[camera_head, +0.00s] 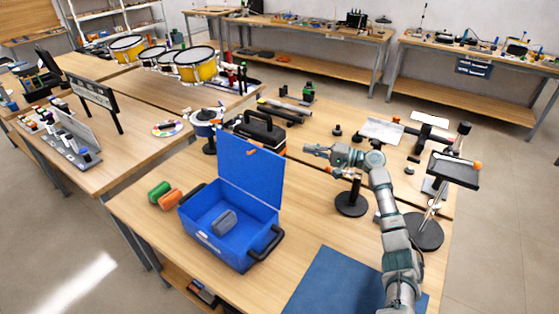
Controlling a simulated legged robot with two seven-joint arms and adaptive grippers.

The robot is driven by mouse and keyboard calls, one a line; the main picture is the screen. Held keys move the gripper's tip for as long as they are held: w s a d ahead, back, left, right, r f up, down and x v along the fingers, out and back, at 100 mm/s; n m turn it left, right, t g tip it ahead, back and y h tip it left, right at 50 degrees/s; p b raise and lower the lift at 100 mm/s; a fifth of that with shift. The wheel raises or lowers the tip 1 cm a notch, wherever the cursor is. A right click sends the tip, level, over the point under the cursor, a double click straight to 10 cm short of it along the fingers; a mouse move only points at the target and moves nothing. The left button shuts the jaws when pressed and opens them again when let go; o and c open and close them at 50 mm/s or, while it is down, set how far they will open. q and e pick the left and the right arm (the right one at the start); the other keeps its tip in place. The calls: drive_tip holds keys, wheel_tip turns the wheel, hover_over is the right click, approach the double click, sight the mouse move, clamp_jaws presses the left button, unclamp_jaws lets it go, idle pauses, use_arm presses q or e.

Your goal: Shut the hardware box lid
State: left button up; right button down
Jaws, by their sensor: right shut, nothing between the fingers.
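The blue hardware box (212,249) stands on the wooden table with its lid (251,172) open and standing upright at the back right. A grey object (224,222) lies inside the box. A dark handle (267,246) is on the box's right side. My right gripper (309,149) is shut and empty, to the right of the lid and apart from it in the picture, near the lid's upper edge. My right arm comes in from the bottom right. My left gripper is not in view.
Green and orange rolls (171,199) lie left of the box. A black toolbox (259,130) stands behind the lid. A black round-based stand (351,203) is below my right wrist. A blue mat (335,283) lies at the front right. Bare tabletop shows left of the box.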

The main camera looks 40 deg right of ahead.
use_arm(q)
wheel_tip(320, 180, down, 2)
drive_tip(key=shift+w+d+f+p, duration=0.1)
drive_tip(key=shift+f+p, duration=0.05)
drive_tip(key=shift+p, duration=0.2)
use_arm(e)
drive_tip(key=w+a, duration=0.6)
drive_tip(key=a, duration=0.1)
drive_tip(key=shift+w+a+f, duration=0.15)
drive_tip(key=shift+a+f, duration=0.15)
drive_tip(key=shift+f, duration=0.05)
drive_tip(key=shift+a, duration=0.1)
